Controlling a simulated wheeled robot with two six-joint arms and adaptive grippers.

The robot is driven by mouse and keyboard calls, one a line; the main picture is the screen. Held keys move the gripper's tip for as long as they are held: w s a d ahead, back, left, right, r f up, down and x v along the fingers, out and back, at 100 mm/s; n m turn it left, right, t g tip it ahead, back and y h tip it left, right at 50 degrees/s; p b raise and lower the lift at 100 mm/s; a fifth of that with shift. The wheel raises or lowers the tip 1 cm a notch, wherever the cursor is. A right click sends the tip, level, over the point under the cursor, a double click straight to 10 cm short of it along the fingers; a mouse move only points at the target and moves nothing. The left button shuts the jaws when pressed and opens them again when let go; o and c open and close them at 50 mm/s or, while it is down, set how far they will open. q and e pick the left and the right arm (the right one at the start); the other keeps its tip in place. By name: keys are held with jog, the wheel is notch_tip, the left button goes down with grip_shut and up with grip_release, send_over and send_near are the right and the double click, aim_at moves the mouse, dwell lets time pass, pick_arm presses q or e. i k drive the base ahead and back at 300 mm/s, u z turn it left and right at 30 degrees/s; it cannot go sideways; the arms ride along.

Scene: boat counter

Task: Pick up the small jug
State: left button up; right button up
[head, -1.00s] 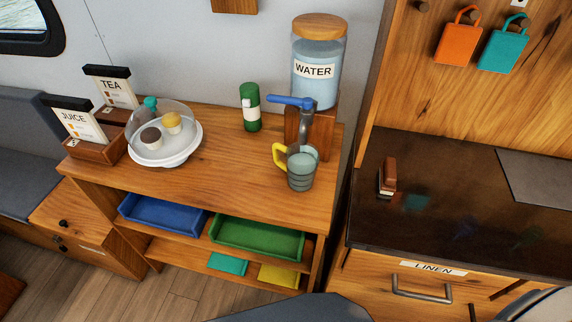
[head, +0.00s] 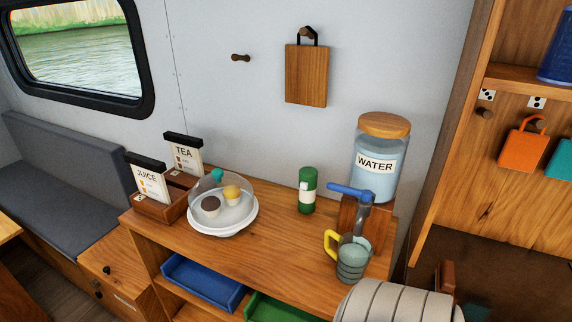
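A small grey jug (head: 353,262) with a yellow handle stands upright on the wooden counter (head: 270,246). It is under the blue-levered tap (head: 352,191) of the water dispenser (head: 375,165). The jug's lower right is close to, or partly behind, a light grey ribbed rounded shape at the bottom edge, which seems to be part of my own arm. Neither gripper's fingers show in the head view.
A green flask (head: 307,190) stands left of the dispenser. Blue (head: 204,281) and green (head: 278,307) trays sit on the shelf below.

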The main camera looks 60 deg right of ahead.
aim_at(344, 253)
jog(key=u, duration=0.15)
jog(key=i, duration=1.95)
jog(key=z, duration=2.9)
